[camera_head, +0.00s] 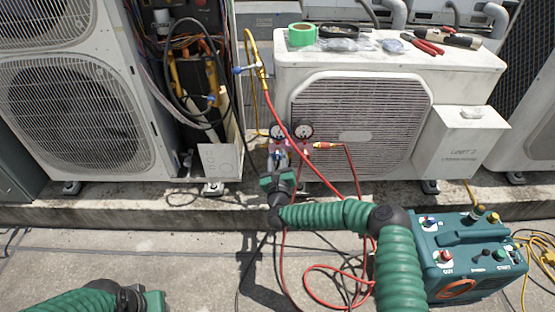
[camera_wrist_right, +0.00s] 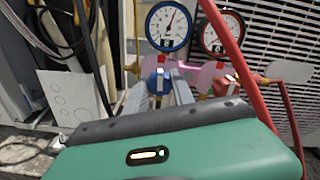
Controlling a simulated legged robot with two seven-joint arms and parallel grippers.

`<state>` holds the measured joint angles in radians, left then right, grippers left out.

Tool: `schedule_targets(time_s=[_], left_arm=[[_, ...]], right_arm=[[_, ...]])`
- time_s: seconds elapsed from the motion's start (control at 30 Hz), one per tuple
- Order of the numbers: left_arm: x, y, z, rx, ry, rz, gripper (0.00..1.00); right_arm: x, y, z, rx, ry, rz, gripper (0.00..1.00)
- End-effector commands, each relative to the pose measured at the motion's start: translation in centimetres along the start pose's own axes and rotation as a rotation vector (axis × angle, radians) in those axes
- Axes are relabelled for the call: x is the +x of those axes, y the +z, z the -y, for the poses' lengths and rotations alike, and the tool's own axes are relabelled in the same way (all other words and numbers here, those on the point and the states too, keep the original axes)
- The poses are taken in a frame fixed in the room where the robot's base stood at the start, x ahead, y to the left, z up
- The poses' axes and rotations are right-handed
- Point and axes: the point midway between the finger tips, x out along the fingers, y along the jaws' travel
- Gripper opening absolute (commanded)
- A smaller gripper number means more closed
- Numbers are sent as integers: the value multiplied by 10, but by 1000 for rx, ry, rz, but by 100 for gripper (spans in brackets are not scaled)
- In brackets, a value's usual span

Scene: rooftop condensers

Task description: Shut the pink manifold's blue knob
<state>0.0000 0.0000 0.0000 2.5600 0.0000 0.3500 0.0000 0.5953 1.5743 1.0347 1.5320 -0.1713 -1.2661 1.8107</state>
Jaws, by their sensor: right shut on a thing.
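The pink manifold (camera_head: 292,146) hangs in front of the white condenser unit, with two round gauges on top. In the right wrist view the pink body (camera_wrist_right: 203,72) shows behind a blue knob (camera_wrist_right: 157,80) at its left and a red knob (camera_wrist_right: 224,86) at its right. My right gripper (camera_head: 279,157) reaches up to the manifold's left side. In the wrist view its grey fingers (camera_wrist_right: 168,88) are shut on the blue knob, one on each side; the green palm hides their lower part. My left gripper (camera_head: 150,301) is at the bottom left edge, its fingers not clearly visible.
A red hose (camera_head: 354,170) runs from the manifold down to the ground. A teal recovery machine (camera_head: 465,262) stands at the right on the concrete. An opened condenser (camera_head: 80,110) with a hanging panel is at left. Tape and tools lie on the white unit (camera_head: 390,64).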

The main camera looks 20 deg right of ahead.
Motion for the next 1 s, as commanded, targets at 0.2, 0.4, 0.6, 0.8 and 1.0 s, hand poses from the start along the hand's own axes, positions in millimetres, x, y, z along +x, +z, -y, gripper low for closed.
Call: schedule_targets(time_s=[0.2,0.4,0.6,0.8,1.0], left_arm=[[3,1,0,0,0,0,36],[3,1,0,0,0,0,36],[3,1,0,0,0,0,36],[3,1,0,0,0,0,36],[2,1,0,0,0,0,36]], right_arm=[[-2,-8,-2,47,4,-14,0],[-2,-8,-2,57,5,-14,0],[-2,-8,-2,56,5,-14,0],[-2,-6,-2,56,4,-10,49],[-1,-2,-1,57,2,-5,52]])
